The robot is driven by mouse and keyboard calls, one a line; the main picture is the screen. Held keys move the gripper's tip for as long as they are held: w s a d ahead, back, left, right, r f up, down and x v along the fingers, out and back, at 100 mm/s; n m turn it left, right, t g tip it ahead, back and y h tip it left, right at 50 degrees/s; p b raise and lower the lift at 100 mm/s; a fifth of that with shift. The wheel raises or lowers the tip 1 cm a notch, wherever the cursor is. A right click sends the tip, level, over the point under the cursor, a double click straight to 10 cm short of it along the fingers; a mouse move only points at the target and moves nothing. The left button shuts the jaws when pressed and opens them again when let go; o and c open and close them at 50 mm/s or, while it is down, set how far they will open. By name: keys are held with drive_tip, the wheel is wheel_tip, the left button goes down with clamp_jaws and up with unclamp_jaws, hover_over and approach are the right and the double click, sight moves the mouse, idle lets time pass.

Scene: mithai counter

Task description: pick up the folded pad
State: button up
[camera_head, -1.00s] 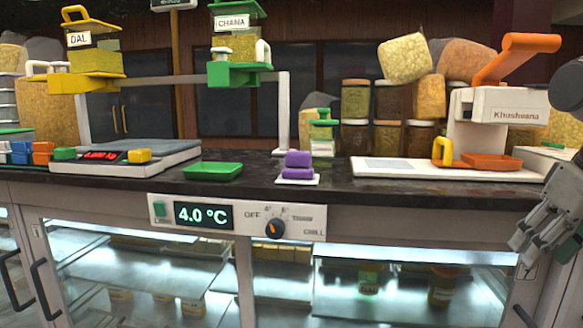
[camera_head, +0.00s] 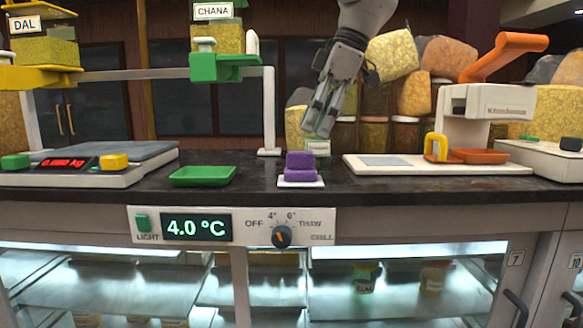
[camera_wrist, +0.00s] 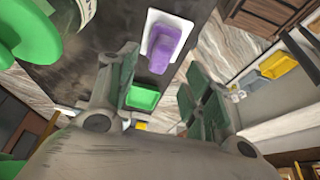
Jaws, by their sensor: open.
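The folded pad (camera_head: 301,166) is purple, in stacked folds, and sits on a small white mat (camera_head: 300,184) near the counter's front edge, in the middle of the head view. The pad also shows in the wrist view (camera_wrist: 164,48), on its white mat, beyond my fingers. My gripper (camera_head: 322,122) is above and behind the pad, a little to its right, with its fingers pointing down. In the wrist view my gripper's fingers (camera_wrist: 165,95) are apart with nothing between them touching. The pad is apart from the gripper.
A green tray (camera_head: 202,176) lies left of the pad. A green-lidded jar (camera_head: 318,147) stands close behind, partly hidden by my gripper. A white press (camera_head: 486,105) with an orange handle stands to the right. A scale (camera_head: 92,160) is at left.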

sight(301, 152)
drive_tip(key=x, duration=0.7)
drive_tip(key=shift+s+a+r, duration=0.1)
drive_tip(key=shift+a, duration=0.2)
drive_tip(key=c, duration=0.7)
drive_tip(key=shift+c, duration=0.2)
drive_tip(key=c, duration=0.3)
